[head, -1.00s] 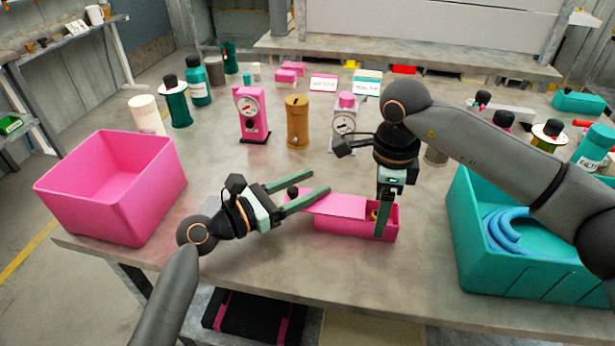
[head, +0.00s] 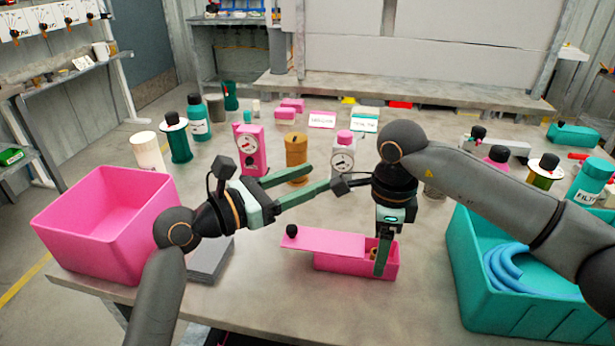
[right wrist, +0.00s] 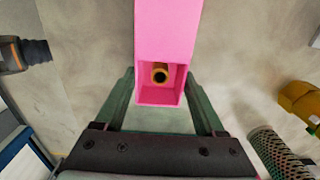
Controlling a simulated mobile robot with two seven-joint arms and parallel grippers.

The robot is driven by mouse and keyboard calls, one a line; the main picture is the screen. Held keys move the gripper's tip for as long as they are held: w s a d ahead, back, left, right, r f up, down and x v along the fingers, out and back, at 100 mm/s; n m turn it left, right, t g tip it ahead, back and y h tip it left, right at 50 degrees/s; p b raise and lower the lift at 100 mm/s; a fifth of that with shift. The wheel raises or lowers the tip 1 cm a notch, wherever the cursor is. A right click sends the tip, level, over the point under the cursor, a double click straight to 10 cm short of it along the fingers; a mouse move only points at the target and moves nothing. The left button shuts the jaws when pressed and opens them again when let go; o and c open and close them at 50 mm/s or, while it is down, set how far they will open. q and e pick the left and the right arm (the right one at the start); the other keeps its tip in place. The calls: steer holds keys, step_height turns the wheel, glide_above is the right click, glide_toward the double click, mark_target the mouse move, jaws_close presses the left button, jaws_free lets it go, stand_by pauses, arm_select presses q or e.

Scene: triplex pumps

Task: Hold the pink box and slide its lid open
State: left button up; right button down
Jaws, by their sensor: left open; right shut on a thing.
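The pink box (head: 352,265) stands on the table. Its pink lid (head: 325,242) is slid to the left and overhangs the left end; a black knob (head: 292,230) is on that end. The right end is uncovered, and a brass-coloured round part shows inside (right wrist: 160,74). My right gripper (head: 383,262) points down and is shut on the box near its open end; in the right wrist view its fingers (right wrist: 160,92) lie along both side walls. My left gripper (head: 318,178) is open and empty, above and behind the lid, apart from it.
A large pink bin (head: 105,225) stands at the left and a teal bin (head: 530,285) with blue hose at the right. The table in front of the box is clear.

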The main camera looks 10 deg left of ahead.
jaws_free()
steer(key=shift+r, duration=0.1)
